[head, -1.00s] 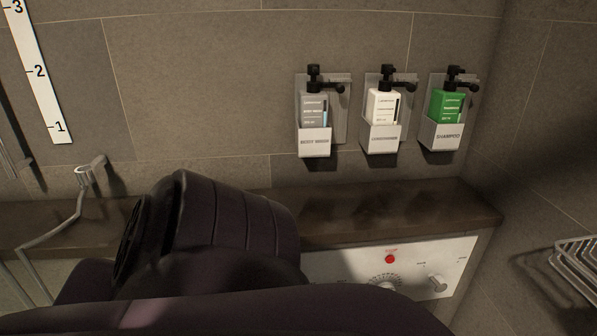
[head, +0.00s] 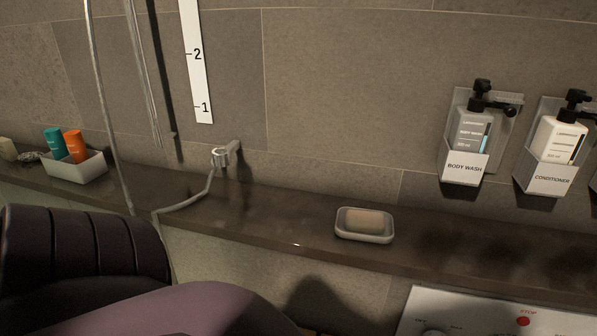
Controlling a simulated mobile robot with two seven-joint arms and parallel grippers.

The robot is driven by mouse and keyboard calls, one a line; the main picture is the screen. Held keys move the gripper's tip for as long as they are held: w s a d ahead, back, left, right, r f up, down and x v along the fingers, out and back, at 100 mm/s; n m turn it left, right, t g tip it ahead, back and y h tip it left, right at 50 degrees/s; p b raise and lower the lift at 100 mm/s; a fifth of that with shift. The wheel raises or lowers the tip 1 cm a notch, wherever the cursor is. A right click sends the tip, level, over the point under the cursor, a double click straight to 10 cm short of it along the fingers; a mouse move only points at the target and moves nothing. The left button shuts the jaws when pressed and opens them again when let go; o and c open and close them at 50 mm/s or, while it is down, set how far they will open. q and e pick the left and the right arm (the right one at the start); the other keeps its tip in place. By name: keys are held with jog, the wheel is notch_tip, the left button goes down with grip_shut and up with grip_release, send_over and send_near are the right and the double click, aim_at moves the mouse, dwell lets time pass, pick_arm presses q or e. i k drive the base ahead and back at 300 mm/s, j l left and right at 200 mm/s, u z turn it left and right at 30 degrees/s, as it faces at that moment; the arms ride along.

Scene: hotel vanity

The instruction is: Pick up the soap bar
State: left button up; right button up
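The soap bar (head: 364,220) is a pale tan block lying in a white soap dish (head: 364,237). The dish sits on the dark stone ledge, right of the middle of the head view. Neither of my grippers is in view. Only a dark purple part of my arm shows at the lower left, apart from the dish and nearer to the camera.
A white tray (head: 77,170) with teal and orange bottles stands on the ledge (head: 290,214) at left. A hose (head: 185,203) runs from a wall fitting left of the dish. Body wash (head: 466,150) and conditioner (head: 550,158) dispensers hang at right. A control panel (head: 470,315) is below the ledge.

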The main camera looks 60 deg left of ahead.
aim_at(356, 220)
jog(key=k+j+u, duration=0.1)
jog(key=u, duration=1.1)
jog(key=i+j+z, duration=0.1)
jog(key=j, duration=0.3)
jog(key=i+j, duration=0.1)
jog(key=j, duration=0.55)
jog(key=i+z, duration=0.05)
